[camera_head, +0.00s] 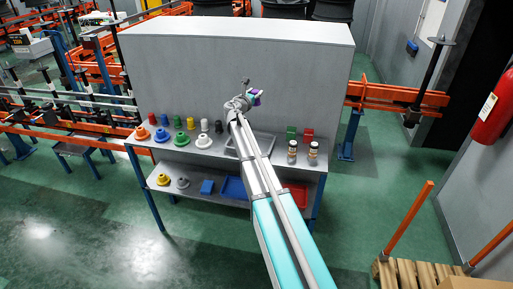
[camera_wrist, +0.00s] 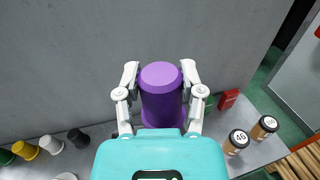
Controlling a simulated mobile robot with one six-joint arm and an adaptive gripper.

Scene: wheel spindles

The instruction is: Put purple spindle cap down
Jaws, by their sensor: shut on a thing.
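The purple spindle cap (camera_wrist: 160,92) is between the two fingers of my gripper (camera_wrist: 160,80) in the wrist view. It has a rounded cylindrical top and a wider lower rim. My gripper is shut on it. In the head view my gripper (camera_head: 252,98) holds the purple cap (camera_head: 257,97) above the bench, in front of the grey back panel.
The bench top (camera_head: 163,140) holds several coloured caps at the left, a grey tray (camera_head: 230,151), and two jars (camera_head: 292,152) at the right. Green (camera_head: 291,132) and red (camera_head: 308,134) items stand near the panel (camera_head: 230,60). A lower shelf holds blue and red bins.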

